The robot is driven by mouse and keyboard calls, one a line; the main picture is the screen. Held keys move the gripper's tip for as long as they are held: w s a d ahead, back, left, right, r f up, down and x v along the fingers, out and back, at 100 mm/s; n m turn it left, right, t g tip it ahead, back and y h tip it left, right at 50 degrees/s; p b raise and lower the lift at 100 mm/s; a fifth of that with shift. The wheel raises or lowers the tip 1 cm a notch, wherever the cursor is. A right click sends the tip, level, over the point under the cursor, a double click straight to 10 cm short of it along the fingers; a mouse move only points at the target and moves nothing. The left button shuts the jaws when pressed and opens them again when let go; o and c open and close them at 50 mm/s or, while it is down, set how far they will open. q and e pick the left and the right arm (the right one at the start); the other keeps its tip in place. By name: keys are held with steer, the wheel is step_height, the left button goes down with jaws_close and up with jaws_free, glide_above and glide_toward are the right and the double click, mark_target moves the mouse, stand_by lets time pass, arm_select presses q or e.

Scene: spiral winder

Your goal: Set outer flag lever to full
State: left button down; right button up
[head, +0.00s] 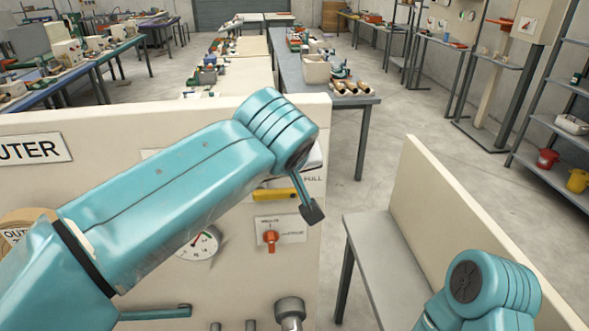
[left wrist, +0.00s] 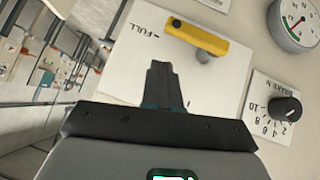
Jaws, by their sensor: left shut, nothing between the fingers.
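The yellow flag lever (head: 275,195) lies about level on a white plate of the cream panel, partly behind my left arm in the head view. In the left wrist view the yellow lever (left wrist: 195,36) shows a dark screw at one end and a grey peg beside it. The FULL mark (head: 313,179) is above and right of the lever's right end, and it also shows in the left wrist view (left wrist: 147,32). My left gripper (head: 312,213) is shut and empty, just right of the lever and apart from it. My right gripper is out of view.
Below the lever is a red selector knob (head: 271,238). A round gauge (head: 200,243) is to its left, and an OUTER sign (head: 35,149) is further left. A black brake knob (left wrist: 287,108) shows in the left wrist view. A grey bench (head: 375,250) stands right of the panel.

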arm_select(q)
steer(key=d+b+v, duration=0.1)
steer(key=v, duration=0.8)
steer(key=shift+s+r+b, duration=0.15)
steer(key=shift+r+b, duration=0.15)
steer(key=shift+r, duration=0.15)
steer(key=shift+d, duration=0.1)
